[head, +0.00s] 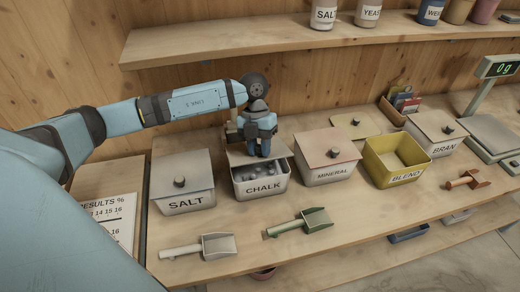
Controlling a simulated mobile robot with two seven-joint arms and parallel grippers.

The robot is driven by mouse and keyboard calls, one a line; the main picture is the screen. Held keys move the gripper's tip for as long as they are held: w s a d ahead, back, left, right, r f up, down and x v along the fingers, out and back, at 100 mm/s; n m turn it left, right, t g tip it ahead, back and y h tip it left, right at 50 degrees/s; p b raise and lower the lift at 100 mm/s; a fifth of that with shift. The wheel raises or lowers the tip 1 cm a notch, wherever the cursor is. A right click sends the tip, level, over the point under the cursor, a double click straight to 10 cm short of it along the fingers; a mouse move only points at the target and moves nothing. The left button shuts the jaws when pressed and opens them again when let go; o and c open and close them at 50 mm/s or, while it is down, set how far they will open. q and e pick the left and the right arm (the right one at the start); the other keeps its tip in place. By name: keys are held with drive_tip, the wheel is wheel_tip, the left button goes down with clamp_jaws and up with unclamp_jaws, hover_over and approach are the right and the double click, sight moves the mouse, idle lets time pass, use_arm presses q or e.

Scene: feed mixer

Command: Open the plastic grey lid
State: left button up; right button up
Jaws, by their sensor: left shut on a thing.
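The chalk bin (263,188) is a grey-white box in the middle of the counter. Its grey lid (237,157) sits back and raised at the front, so light lumps show through the front gap. My left gripper (263,153) points down over this lid and is shut on it, apparently at the knob, which the fingers hide. The salt bin (185,204) to the left has a closed grey lid (182,172) with a dark knob. My right gripper is not in view.
The mineral bin (328,176) with a pinkish lid is close on the right. Beyond are the open yellow blend bin (395,177), the bran bin (440,147) and a scale (495,135). Two scoops (218,246) (317,219) lie in front. A shelf (290,40) with jars runs above.

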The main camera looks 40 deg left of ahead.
use_arm(q)
drive_tip(key=shift+w+a+r+g+h+p, duration=0.3)
drive_tip(key=shift+a+r+g+h, duration=0.1)
drive_tip(key=shift+r, duration=0.15)
drive_tip(key=shift+w+a+r+g+h+p, duration=0.3)
drive_tip(key=shift+r+h, duration=0.1)
drive_tip(key=shift+r, duration=0.15)
drive_tip(key=shift+w+a+r+g+h, duration=0.5)
drive_tip(key=shift+a+r+g+h, duration=0.1)
drive_tip(key=shift+h, duration=0.1)
drive_tip(key=shift+w+a+r+g+h+p, duration=0.3)
drive_tip(key=shift+w+a+h, duration=0.05)
drive_tip(key=shift+h, duration=0.05)
drive_tip(key=shift+w+a+r+g+h, duration=0.45)
drive_tip(key=shift+w+a+g+h, duration=0.15)
drive_tip(key=shift+w+a+h, duration=0.15)
drive_tip(key=shift+s, duration=0.1)
drive_tip(key=o, duration=1.6)
drive_tip(key=shift+a+r, duration=0.1)
